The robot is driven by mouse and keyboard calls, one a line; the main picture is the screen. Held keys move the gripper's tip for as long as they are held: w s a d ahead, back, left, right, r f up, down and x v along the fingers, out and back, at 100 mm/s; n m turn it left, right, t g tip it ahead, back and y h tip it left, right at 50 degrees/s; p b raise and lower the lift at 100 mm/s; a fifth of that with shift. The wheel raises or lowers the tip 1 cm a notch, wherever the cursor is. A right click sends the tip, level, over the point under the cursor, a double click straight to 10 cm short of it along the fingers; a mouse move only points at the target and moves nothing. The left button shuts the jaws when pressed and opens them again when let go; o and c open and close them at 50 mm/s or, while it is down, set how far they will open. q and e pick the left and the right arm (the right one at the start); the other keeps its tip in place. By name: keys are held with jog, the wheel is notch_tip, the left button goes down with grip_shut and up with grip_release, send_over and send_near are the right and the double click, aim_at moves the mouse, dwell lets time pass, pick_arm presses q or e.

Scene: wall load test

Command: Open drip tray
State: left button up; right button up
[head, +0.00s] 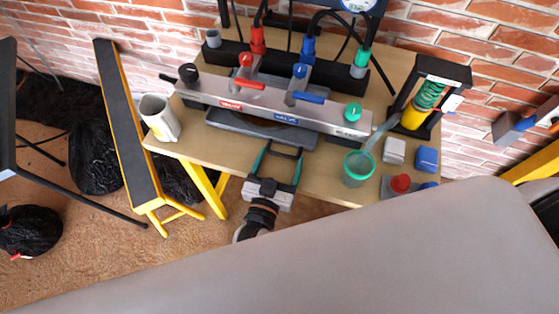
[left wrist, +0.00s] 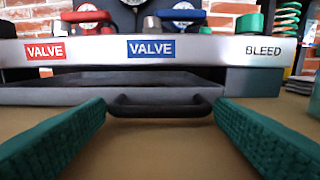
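The drip tray (head: 224,119) is a low grey tray with a dark inside, under the grey valve bar (head: 340,119) on the wooden table. In the left wrist view the tray (left wrist: 55,95) shows its front with a black bar handle (left wrist: 160,106) in the middle. My left gripper (head: 281,160) is open in front of the tray at the table's front edge. Its two green fingers (left wrist: 160,125) stand on either side of the handle, with gaps at both sides. Nothing is held. The tray looks shut under the bar. My right gripper is not in view.
Red (head: 249,84) and blue (head: 307,97) valve levers sit on top of the bar. A mug (head: 158,118) stands at the left, a green-rimmed cup (head: 357,168) right of my gripper. Small blocks (head: 394,151) lie at the right. A yellow-legged bench (head: 128,130) stands left.

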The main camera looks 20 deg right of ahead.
pick_arm(q)
jog(key=c, duration=0.5)
jog(key=p+v, duration=0.5)
jog(key=v, duration=0.9)
jog(key=shift+s+a+f, duration=0.1)
jog(key=shift+s+a, duration=0.05)
jog(key=shift+s, duration=0.2)
jog(key=o, duration=1.2)
jog(key=shift+c, duration=0.2)
jog(key=b+v, duration=0.1)
jog(key=v, duration=1.1)
jog(key=shift+b, duration=0.3)
